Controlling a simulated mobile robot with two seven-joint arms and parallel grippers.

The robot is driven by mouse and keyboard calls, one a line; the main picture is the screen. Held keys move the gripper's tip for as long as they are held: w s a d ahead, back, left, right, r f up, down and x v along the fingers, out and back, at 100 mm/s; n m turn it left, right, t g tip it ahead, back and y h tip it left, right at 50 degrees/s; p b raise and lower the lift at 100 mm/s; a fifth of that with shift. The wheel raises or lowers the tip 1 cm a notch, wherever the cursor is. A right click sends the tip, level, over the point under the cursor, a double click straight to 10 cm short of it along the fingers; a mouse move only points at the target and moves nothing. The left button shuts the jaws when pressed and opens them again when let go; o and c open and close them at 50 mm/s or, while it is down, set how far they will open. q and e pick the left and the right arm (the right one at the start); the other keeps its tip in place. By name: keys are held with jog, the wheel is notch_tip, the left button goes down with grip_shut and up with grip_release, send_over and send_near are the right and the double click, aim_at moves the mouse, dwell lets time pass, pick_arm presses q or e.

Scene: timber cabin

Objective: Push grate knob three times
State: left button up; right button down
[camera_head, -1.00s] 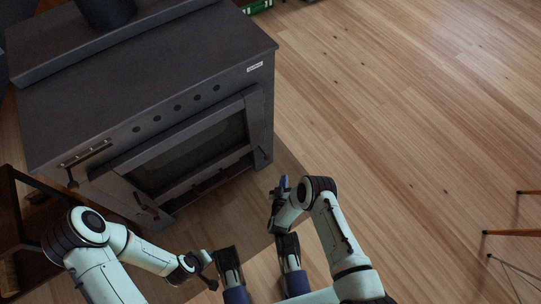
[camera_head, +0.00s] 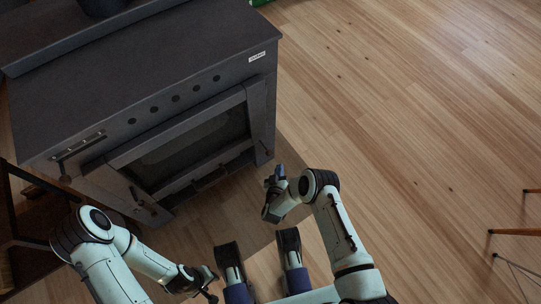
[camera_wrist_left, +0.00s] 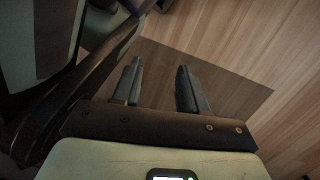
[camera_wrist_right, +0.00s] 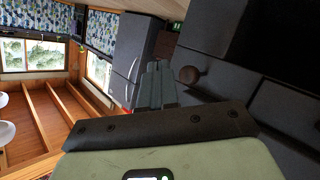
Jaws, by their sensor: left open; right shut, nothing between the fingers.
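The dark stove (camera_head: 150,75) stands at the left in the head view, with a glazed door (camera_head: 195,140) and a low row of small fittings (camera_head: 208,176) under it. My right gripper (camera_head: 279,174) is shut and empty, just off the stove's lower right front corner. In the right wrist view a round brown knob (camera_wrist_right: 188,75) sits on a dark panel, close beside the shut fingers (camera_wrist_right: 157,80); I see no clear contact. I cannot tell surely that it is the grate knob. My left gripper (camera_wrist_left: 158,85) is open and empty, low in front of the stove.
A bar handle (camera_head: 78,146) with a hanging knob (camera_head: 65,178) is on the stove's upper left front. A dark shelf frame (camera_head: 28,215) stands beside the stove. The wooden floor (camera_head: 400,120) to the right is mostly clear; thin furniture legs (camera_head: 510,232) show at the far right.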

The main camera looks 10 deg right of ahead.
aim_at(270, 155)
pick_arm(q)
jog(key=shift+s+a+f+g, duration=0.1)
jog(key=shift+s+f+g, duration=0.1)
jog(key=shift+s, duration=0.25)
jog(key=shift+s+f+g, duration=0.1)
jog(key=shift+s+f, duration=0.05)
jog(key=shift+s, duration=0.3)
pick_arm(e)
jog(key=shift+w+a+r, duration=0.1)
jog(key=shift+w+a, duration=0.2)
jog(key=shift+w, duration=0.5)
jog(key=shift+w+a, duration=0.3)
jog(key=shift+w, duration=0.5)
jog(key=shift+w, duration=0.15)
jog(key=shift+w+a, duration=0.15)
jog(key=shift+w, duration=0.1)
